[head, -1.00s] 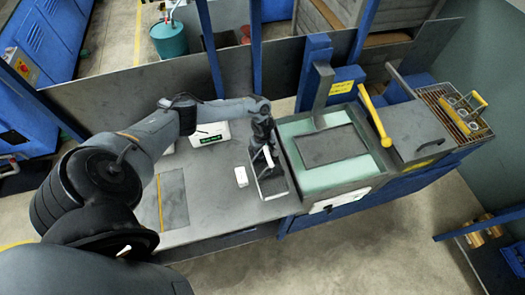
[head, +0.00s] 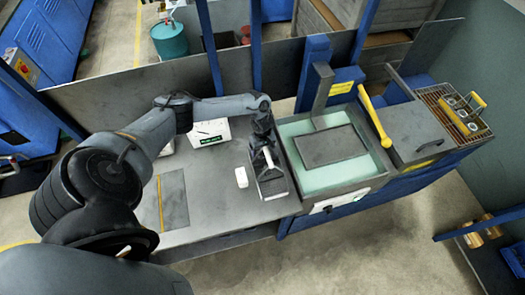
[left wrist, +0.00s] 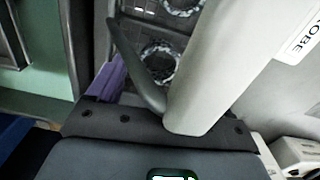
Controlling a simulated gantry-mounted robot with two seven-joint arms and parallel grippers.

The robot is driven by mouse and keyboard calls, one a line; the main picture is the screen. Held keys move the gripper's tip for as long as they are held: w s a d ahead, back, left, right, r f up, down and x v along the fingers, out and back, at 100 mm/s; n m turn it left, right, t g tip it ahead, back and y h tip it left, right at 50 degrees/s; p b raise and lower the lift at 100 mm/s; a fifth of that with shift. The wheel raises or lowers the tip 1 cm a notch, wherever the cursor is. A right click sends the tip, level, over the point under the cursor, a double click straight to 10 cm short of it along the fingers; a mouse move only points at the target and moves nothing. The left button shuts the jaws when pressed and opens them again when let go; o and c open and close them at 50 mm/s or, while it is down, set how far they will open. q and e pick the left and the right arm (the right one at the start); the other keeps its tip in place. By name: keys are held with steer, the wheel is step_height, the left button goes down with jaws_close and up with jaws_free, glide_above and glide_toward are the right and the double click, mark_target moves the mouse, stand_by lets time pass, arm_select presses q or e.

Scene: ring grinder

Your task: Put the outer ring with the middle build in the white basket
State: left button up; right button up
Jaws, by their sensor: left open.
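My left gripper (head: 262,142) points down at the right part of the grey bench, just above a small dark tray-like basket (head: 273,187) with a pale handle. In the left wrist view a dark curved finger (left wrist: 135,65) stands left of a thick pale bar (left wrist: 215,70), which looks like the handle and hides the other finger. The jaws are open; I cannot tell whether they touch the bar. Beyond lie two shiny rings (left wrist: 160,62) on a dark slotted floor. I cannot tell their builds. My right gripper is out of view.
A small white block (head: 241,177) lies left of the basket. A pale green machine basin (head: 325,176) borders the bench on the right, with a yellow lever (head: 375,115) above.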

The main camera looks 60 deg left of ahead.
arm_select(q)
step_height(320, 180, up, 10)
steer(key=shift+p, duration=0.45)
stand_by(0.3)
